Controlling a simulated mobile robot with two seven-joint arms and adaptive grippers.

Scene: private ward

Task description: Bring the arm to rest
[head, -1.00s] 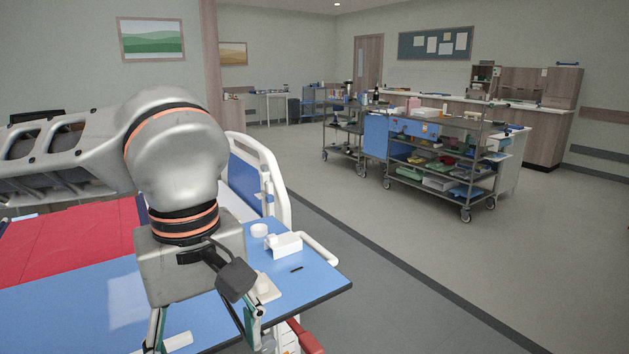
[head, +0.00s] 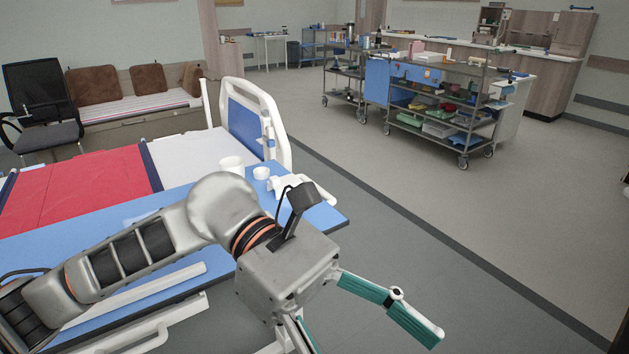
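One finger's tip is cut off by the bottom edge of the picture. My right arm and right gripper are not in view.
A loaded trolley (head: 440,105) is farther back right. Open floor (head: 450,210) lies between.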

